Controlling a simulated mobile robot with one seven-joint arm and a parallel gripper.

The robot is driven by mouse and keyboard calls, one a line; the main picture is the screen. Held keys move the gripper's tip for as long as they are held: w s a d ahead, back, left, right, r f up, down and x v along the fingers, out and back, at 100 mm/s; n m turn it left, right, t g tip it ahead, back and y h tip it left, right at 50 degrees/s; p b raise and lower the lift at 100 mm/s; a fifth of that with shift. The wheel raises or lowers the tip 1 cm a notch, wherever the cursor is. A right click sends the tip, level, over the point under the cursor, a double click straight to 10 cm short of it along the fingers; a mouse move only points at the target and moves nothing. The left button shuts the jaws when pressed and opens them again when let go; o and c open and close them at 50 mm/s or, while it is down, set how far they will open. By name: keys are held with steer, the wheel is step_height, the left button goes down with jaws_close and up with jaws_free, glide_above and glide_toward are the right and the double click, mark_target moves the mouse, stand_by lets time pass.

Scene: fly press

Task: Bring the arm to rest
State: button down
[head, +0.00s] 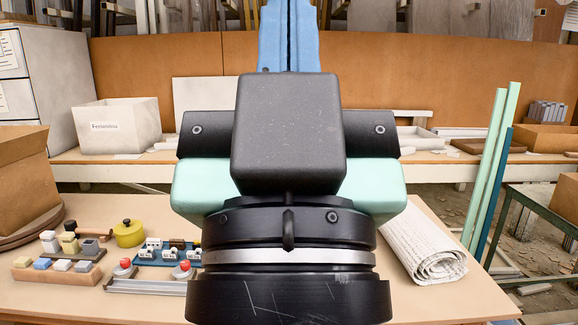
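My gripper (289,35) fills the middle of the head view, close to the camera and pointing away from it. Its two long blue fingers lie side by side with only a thin line between them, so it looks shut. I see nothing held between them, but their tips run out of the top of the picture. A black block on my wrist hides the finger roots. My mint-green hand body and black wrist with a silver ring show below. My wrist hides the middle of the near table (130,210).
Left on the table are small blocks (60,264), a yellow pot (129,233) and a blue rack (160,256). A rolled white mat (432,258) lies right. Green bars (492,165) stand upright beyond it. A back bench (448,158) carries a white bin (118,125).

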step_height(320, 180, up, 14)
steer(key=p, duration=1.1)
steer(key=shift+p, duration=0.35)
